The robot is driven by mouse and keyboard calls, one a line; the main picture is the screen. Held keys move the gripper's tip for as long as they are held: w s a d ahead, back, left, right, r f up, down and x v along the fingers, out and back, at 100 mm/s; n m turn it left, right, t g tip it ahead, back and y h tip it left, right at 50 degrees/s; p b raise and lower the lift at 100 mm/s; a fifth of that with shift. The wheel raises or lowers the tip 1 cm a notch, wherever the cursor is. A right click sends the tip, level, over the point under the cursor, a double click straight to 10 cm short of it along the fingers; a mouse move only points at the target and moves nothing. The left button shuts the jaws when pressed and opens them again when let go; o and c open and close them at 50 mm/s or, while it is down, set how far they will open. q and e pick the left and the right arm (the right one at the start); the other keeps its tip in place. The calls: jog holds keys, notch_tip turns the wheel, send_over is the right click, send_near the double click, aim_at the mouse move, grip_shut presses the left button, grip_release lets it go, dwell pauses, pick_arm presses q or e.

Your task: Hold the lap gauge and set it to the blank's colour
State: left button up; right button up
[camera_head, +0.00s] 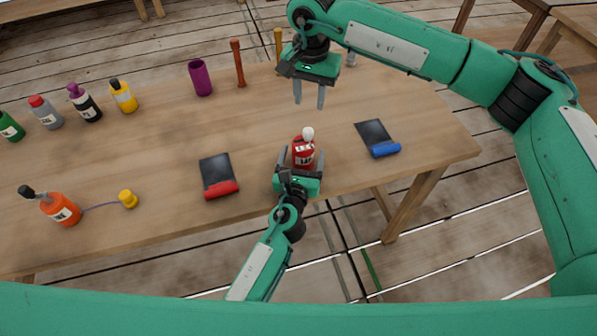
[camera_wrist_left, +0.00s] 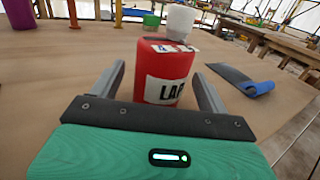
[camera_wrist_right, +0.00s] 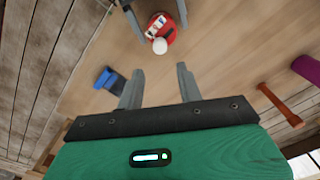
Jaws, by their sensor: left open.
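The red lap gauge (camera_head: 303,155), with a white knob on top and a label reading "LAP" in the left wrist view (camera_wrist_left: 166,75), stands upright near the table's front edge. My left gripper (camera_head: 302,158) is open, its fingers on either side of the gauge; the left wrist view shows gaps beside the body. My right gripper (camera_head: 309,104) is open and empty, pointing down above the table beyond the gauge. The right wrist view shows the gauge's white knob (camera_wrist_right: 160,46) from above, ahead of the fingers. I cannot tell which thing is the blank.
Dark sheets with a red roll (camera_head: 222,189) and a blue roll (camera_head: 384,150) lie left and right of the gauge. A purple cylinder (camera_head: 200,78) and a red-brown spindle (camera_head: 238,62) stand behind.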

aim_at(304, 147)
pick_arm(q)
jog(key=shift+w+d, duration=0.15)
jog(key=shift+w, duration=0.65)
jog(key=shift+w+d, duration=0.1)
jog(key=shift+w, duration=0.7)
